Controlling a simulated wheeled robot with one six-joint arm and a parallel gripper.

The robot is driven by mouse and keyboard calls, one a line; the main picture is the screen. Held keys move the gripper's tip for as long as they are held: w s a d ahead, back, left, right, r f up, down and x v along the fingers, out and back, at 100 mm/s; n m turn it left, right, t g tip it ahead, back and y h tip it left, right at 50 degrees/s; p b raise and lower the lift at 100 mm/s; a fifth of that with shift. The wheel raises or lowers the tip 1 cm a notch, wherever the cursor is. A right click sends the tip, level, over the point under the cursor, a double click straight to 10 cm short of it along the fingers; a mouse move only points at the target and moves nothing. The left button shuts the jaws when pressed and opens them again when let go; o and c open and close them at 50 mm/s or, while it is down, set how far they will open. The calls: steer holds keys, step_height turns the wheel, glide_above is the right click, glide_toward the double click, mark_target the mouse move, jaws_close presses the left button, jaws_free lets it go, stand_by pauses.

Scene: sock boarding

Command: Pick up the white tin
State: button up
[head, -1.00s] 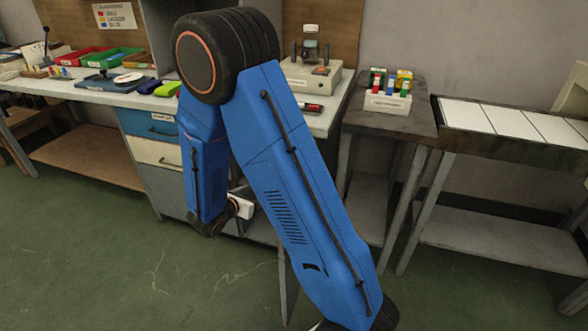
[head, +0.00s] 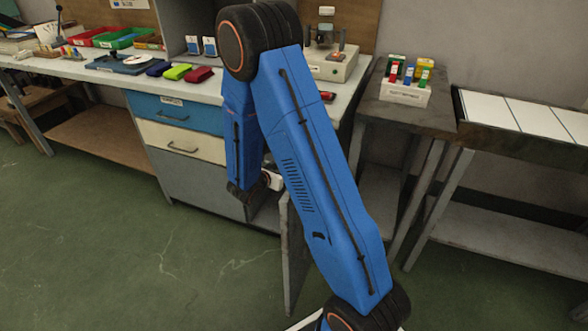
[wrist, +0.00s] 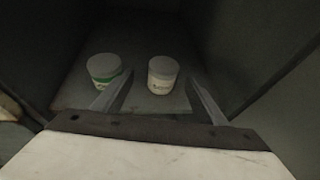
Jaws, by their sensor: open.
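The white tin (wrist: 162,78) stands upright inside a dark grey cabinet in the wrist view, on its floor. It has a pale lid and a small unreadable label. My gripper (wrist: 160,97) is open and empty. Its two fingers point into the cabinet, one to each side of the white tin in the picture, with the tin apparently beyond the tips. In the head view my arm hides the fingers and the cabinet inside, so neither tin shows there.
A second tin (wrist: 104,70), pale with a green band, stands left of the white tin, close to the left finger. Dark cabinet walls rise on both sides. In the head view, an open grey door (head: 291,255) hangs below the workbench (head: 75,68).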

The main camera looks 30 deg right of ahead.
steer(key=shift+x, duration=1)
steer(key=x, duration=0.3)
steer(key=shift+s+d+f, duration=0.15)
steer(key=shift+d+f, duration=0.15)
steer(key=shift+d, duration=0.1)
steer(key=shift+w+d+f, duration=0.3)
steer(key=shift+w+d, duration=0.1)
steer(key=shift+d, duration=0.15)
steer(key=c, duration=1.1)
